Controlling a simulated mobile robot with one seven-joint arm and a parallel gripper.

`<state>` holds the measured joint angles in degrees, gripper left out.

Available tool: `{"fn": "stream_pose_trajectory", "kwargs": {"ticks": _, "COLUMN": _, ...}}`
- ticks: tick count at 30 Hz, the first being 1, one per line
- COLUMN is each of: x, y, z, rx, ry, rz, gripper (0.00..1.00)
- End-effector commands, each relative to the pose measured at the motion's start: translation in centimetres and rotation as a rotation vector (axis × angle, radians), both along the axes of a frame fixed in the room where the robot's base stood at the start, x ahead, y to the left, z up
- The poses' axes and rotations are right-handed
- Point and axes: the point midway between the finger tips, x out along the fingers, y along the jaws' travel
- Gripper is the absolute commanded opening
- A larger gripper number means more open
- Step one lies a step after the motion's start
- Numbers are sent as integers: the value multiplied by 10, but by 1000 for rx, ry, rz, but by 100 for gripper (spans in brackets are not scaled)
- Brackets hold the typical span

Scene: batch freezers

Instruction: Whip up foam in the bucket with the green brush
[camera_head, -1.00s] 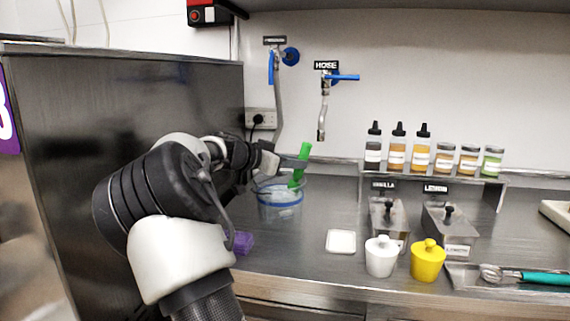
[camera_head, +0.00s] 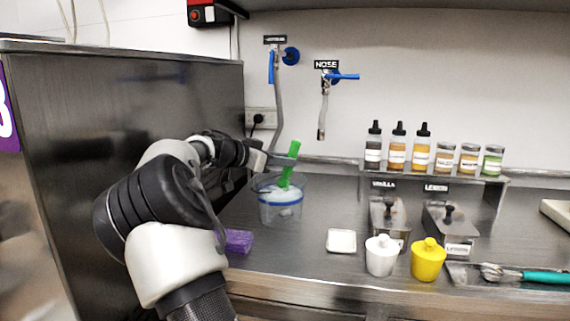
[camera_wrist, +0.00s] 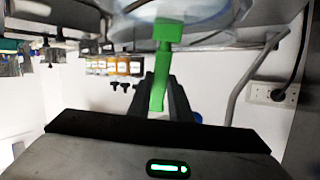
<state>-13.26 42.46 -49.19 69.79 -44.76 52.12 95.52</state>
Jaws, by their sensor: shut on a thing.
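The green brush (camera_head: 289,163) stands tilted in the clear bucket (camera_head: 283,210), its handle rising above the rim and its lower end inside. The bucket has a blue band and stands on the steel counter, with whitish foam (camera_head: 281,194) showing inside. My gripper (camera_head: 272,160) is at the brush handle, just above the bucket's rim. In the wrist view the green handle (camera_wrist: 158,70) runs between the two dark fingers, which are shut on it.
A purple sponge-like block (camera_head: 239,241) lies left of the bucket. A white square dish (camera_head: 341,241), a white pot (camera_head: 381,256) and a yellow pot (camera_head: 428,260) stand to the right. A tall steel side panel (camera_head: 130,110) is at the left. Taps hang on the wall behind.

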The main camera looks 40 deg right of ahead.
Motion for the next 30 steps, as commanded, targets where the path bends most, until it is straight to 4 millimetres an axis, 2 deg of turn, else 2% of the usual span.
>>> {"fn": "stream_pose_trajectory", "kwargs": {"ticks": 11, "x": -1, "y": -1, "z": 4, "rx": -1, "ry": -1, "rz": 0, "gripper": 0}}
{"fn": "stream_pose_trajectory", "kwargs": {"ticks": 30, "x": -6, "y": -15, "z": 54, "rx": -1, "ry": -1, "rz": 0, "gripper": 0}}
